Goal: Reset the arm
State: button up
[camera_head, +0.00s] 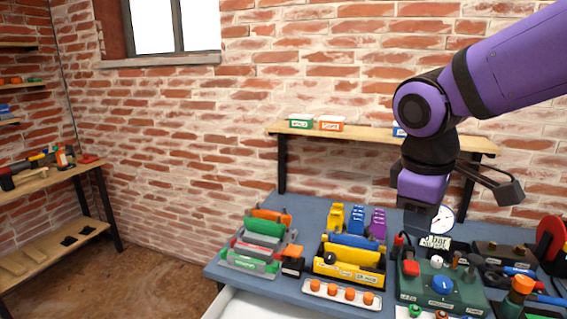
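My arm (515,62) is purple and black and reaches in from the upper right. It bends down at a round black joint. My gripper (425,215) hangs at its lower end, in front of the shelf and above the back of the blue-grey bench. Its fingertips are dark and small, and I cannot tell whether they are apart. I see nothing clearly held. A white round gauge (441,219) is partly hidden behind it.
The bench (314,207) carries a yellow-black block fixture (349,279), a green control box (440,286) and several tools. A wooden shelf (365,134) with small bins stands behind. A side table (40,178) stands left, with open floor between.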

jog(key=s+d+r+m+t+y, duration=0.2)
jog(key=s+d+r+m+t, duration=0.1)
jog(key=s+d+m, duration=0.6)
jog(key=shift+s+r+m+t, duration=0.3)
jog(key=shift+s+m+t, duration=0.1)
jog(key=shift+t, duration=0.1)
jog(key=shift+a, duration=0.1)
